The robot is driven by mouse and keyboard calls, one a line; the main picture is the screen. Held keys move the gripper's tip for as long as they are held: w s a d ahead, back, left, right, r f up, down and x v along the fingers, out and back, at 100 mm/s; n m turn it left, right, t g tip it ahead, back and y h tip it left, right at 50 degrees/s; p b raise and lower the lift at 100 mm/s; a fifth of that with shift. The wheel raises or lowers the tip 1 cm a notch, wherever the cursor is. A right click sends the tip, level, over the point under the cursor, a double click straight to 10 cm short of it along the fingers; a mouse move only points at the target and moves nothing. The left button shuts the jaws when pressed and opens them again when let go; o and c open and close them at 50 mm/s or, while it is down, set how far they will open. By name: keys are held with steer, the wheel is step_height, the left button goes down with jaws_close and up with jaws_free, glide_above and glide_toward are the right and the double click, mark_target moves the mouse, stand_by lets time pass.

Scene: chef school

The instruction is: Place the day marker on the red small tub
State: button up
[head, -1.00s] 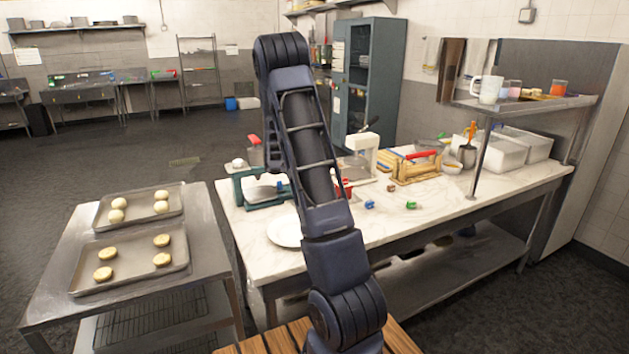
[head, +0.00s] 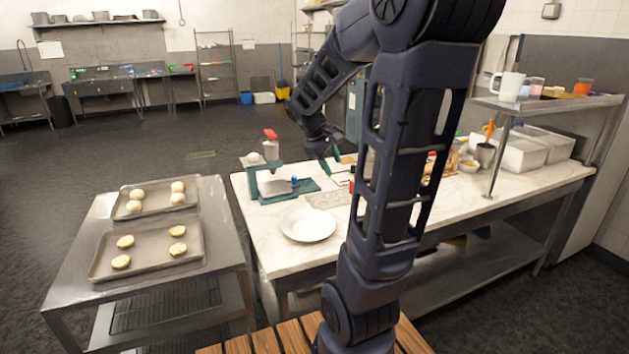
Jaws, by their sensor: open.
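My gripper (head: 327,158) is above the left part of the marble-topped table (head: 262,231), small and dark in the head view. Its jaws are open, and I see nothing held between them. A bit of red (head: 352,186), which looks like the red small tub, shows just left of my upper arm; most of it is hidden. I cannot pick out the day marker for certain. A small blue item (head: 294,181) shows at the teal and white device (head: 270,178), left of my gripper. My arm hides the middle of the tabletop.
A white plate (head: 307,225) lies at the table's near left. A steel cart (head: 222,262) with two trays of dough pieces stands to the left. A raised steel shelf (head: 545,103) with a white jug (head: 508,86) stands over the table's right end.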

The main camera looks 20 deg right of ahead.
steer(key=s+a+r+m+t+y, duration=0.3)
steer(key=s+a+m+y, duration=0.2)
steer(key=s+a, duration=0.7)
steer(key=shift+s+r+m+t, duration=0.15)
steer(key=shift+s+m+t, duration=0.35)
steer(key=shift+s, duration=1.25)
